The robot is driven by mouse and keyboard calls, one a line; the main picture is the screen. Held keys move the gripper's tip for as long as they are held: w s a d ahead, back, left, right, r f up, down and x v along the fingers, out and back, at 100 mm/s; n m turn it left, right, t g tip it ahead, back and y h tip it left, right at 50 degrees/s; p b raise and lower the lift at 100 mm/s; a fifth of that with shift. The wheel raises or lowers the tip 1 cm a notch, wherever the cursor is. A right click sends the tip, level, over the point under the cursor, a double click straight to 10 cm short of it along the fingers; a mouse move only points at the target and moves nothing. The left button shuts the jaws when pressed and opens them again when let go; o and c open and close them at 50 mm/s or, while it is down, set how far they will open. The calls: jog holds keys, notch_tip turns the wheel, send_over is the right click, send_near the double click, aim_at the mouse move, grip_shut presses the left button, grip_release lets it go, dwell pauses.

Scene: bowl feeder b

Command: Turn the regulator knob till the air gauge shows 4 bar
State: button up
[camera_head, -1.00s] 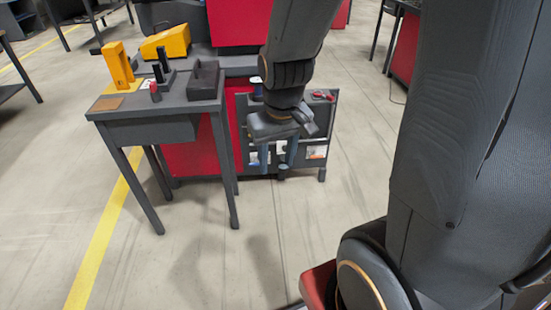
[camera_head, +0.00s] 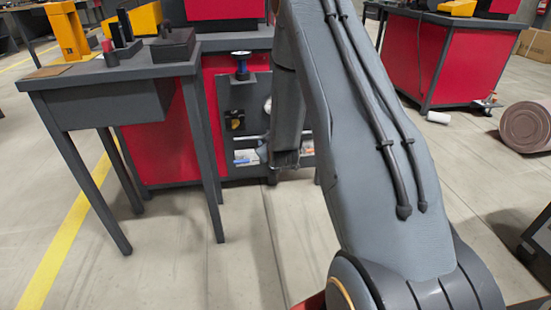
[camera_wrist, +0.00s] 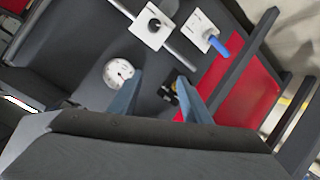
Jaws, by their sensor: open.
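In the wrist view a round white gauge (camera_wrist: 118,72) with a dark needle sits on a dark panel (camera_wrist: 85,45). Its reading is too small to tell. A black knob (camera_wrist: 154,25) on a white plate lies above it, and a blue handle (camera_wrist: 216,43) on another white plate is to the right. A small black and yellow part (camera_wrist: 172,90) shows between my fingers. I cannot tell surely which is the regulator knob. My gripper (camera_wrist: 160,80) is open, its two blue fingers apart with nothing clearly held.
A grey side table (camera_head: 120,70) with yellow and black items stands left of the red cabinet (camera_head: 160,148). A pipe (camera_wrist: 185,55) crosses the panel. A brown roll (camera_head: 528,127) lies at the right. The floor in front is mostly clear.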

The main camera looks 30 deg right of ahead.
jog(key=w+d+f+n+t+h+b, duration=0.1)
jog(key=w+d+f+t+b, duration=0.1)
jog(key=d+f+b, duration=0.3)
jog(key=w+d+f+t+h+b, duration=0.1)
jog(key=f+t+b, duration=0.15)
jog(key=f, duration=0.45)
jog(key=b+x, duration=0.4)
jog(key=x, duration=0.4)
jog(key=shift+d+f+g+h, duration=0.3)
jog(key=shift+d+g, duration=0.05)
jog(key=c, duration=1)
